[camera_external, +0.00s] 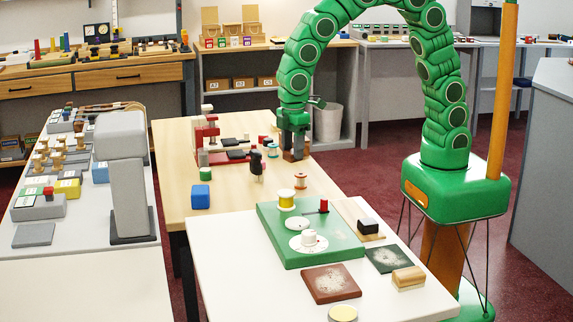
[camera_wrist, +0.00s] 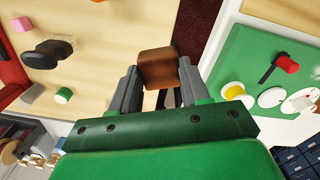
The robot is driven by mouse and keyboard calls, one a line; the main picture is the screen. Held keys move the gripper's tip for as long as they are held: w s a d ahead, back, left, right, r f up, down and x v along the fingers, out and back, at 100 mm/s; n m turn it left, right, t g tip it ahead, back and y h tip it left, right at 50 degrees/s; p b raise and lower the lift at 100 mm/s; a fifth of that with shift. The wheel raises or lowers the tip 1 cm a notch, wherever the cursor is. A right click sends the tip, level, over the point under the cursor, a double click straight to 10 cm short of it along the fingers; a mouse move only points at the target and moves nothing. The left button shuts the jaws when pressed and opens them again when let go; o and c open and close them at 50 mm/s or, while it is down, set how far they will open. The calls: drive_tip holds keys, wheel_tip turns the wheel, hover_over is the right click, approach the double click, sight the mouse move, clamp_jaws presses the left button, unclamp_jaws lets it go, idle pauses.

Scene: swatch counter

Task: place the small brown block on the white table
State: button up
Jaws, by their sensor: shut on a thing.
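The small brown block (camera_wrist: 158,66) is between the two grey fingers of my gripper (camera_external: 294,152), which is shut on it. In the external view my gripper points down near the right edge of the wooden table, and the block is hard to make out there. The white table (camera_external: 225,275) stands in the foreground, nearer the camera than my gripper. The block is not over the white table.
A green board (camera_external: 280,240) with spools and discs covers the white table's back part. A brown tile (camera_external: 330,284), a dark tile (camera_external: 387,259) and a tan block (camera_external: 408,277) lie nearby. The front left is bare. A blue cube (camera_external: 201,197) sits on the wooden table (camera_external: 180,150).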

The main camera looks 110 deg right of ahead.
drive_tip(key=w+a+r+n, duration=0.2)
drive_tip(key=a+n, duration=0.5)
drive_tip(key=a, duration=1.8)
drive_tip(key=s+a+r+n, duration=0.1)
drive_tip(key=s+a+n, duration=0.2)
drive_tip(key=s+a, duration=0.7)
drive_tip(key=s+a+r+n, duration=0.1)
drive_tip(key=s+a+n, duration=0.25)
drive_tip(key=a, duration=1.25)
drive_tip(key=w+a+f, duration=0.8)
drive_tip(key=a, duration=0.1)
drive_tip(key=shift+w+a+f, duration=0.15)
drive_tip(key=shift+w+f, duration=0.15)
drive_tip(key=shift+w, duration=0.1)
drive_tip(key=shift+w+a+f, duration=0.15)
drive_tip(key=shift+f, duration=0.15)
